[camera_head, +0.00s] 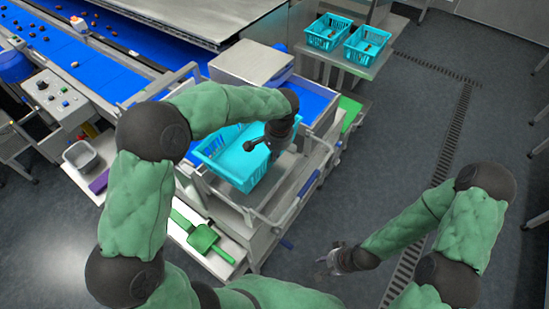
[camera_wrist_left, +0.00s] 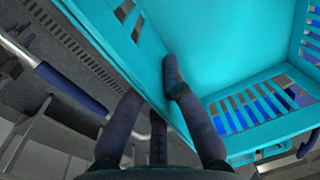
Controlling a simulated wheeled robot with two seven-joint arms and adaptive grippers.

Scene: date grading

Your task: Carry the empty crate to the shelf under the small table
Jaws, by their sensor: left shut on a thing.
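An empty turquoise crate (camera_head: 240,172) sits tilted in view among the metal rails of a grey cart, partly hidden by my left arm. My left gripper (camera_head: 262,146) is at its right side. In the left wrist view, the crate's rim and wall (camera_wrist_left: 120,60) lie between the fingers of the left gripper (camera_wrist_left: 150,95), one finger inside the crate and one outside. The crate's inside is bare there. My right gripper (camera_head: 330,262) hangs empty over the floor at the lower right. A small table (camera_head: 345,58) stands at the back; its lower part is mostly hidden.
Two turquoise crates (camera_head: 328,32) (camera_head: 367,45) with dark dates in them stand on the small table. A blue conveyor (camera_head: 90,70) with scattered dates runs at the left. A green scoop (camera_head: 205,240) lies by the cart. The grey floor (camera_head: 420,110) at the right is clear.

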